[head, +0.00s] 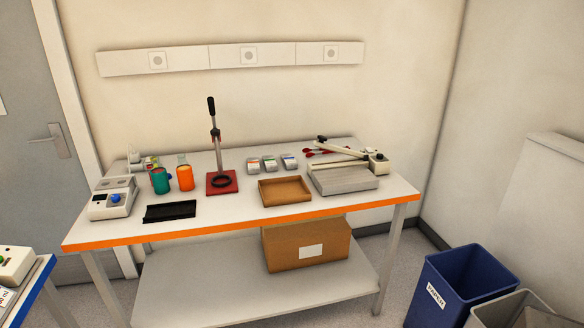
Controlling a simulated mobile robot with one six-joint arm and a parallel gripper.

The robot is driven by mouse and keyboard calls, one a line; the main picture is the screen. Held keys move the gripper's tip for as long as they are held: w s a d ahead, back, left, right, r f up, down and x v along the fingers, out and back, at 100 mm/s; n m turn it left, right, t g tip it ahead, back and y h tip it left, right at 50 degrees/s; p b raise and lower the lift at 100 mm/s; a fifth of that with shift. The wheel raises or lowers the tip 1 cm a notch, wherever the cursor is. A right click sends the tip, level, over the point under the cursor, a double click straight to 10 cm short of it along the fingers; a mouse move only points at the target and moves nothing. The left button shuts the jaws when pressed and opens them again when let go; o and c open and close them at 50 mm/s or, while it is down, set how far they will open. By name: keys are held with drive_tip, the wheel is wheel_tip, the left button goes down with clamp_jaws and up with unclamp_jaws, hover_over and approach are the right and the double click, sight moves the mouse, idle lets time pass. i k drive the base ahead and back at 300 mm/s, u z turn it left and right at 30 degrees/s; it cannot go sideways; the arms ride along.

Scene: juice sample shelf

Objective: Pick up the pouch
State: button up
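No item can be told for certain as the pouch in the head view. Three small grey-white packets with coloured labels, a left one (253,166), a middle one (270,163) and a right one (289,161), stand in a row at the back middle of the orange-edged table (235,218). They may be pouches or small boxes; they are too small to tell. My gripper is not in view, so its opening and anything in it are hidden.
On the table are a teal cup (159,181), an orange-filled flask (185,178), a black tray (170,211), a red-based lever press (222,182), a brown tray (285,192) and a grey long-armed device (343,179). A cardboard box (285,250) sits below; a blue bin (455,290) stands right.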

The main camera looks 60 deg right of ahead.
sight(290, 162)
drive_tip(key=u, duration=0.05)
drive_tip(key=k, duration=1.35)
drive_tip(key=z, duration=0.7)
drive_tip(key=i, duration=1.2)
drive_tip(key=z, duration=0.05)
